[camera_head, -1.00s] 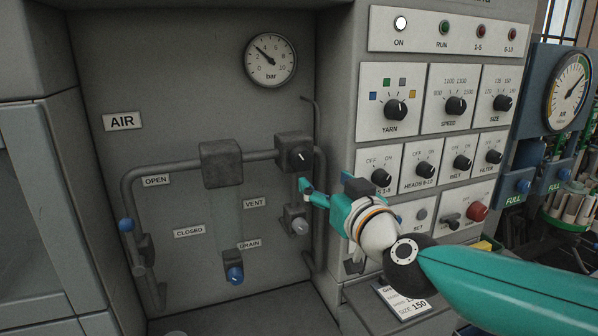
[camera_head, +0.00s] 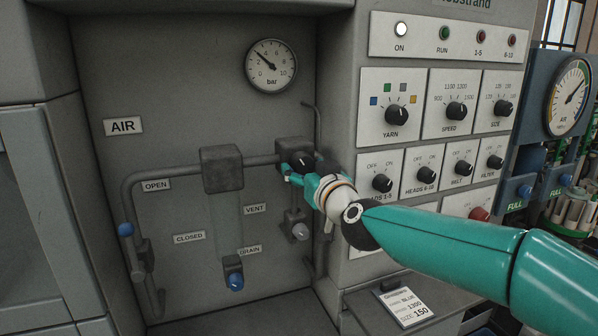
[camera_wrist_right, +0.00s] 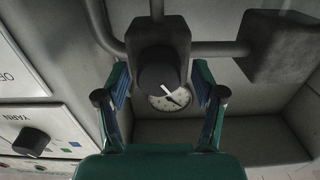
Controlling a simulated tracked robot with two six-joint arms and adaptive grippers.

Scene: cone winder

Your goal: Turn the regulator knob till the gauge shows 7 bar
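The regulator knob (camera_head: 303,162) is black and sits on a dark block (camera_head: 290,147) in the pipe run; my gripper partly hides it in the head view. In the right wrist view the knob (camera_wrist_right: 157,74) shows a white pointer line. My right gripper (camera_head: 298,172) is at the knob. In the right wrist view its fingers (camera_wrist_right: 160,80) are open, one on each side of the knob, with gaps to it. The round gauge (camera_head: 271,66) is above, its needle at about 3 bar. It also shows in the right wrist view (camera_wrist_right: 172,100). My left gripper is not in view.
The pipe has a second block (camera_head: 222,168) left of the regulator. A vent valve (camera_head: 297,226) and a blue-knobbed drain valve (camera_head: 235,278) lie below. The control panel with the yarn knob (camera_head: 396,113) stands close on the right, beside my arm.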

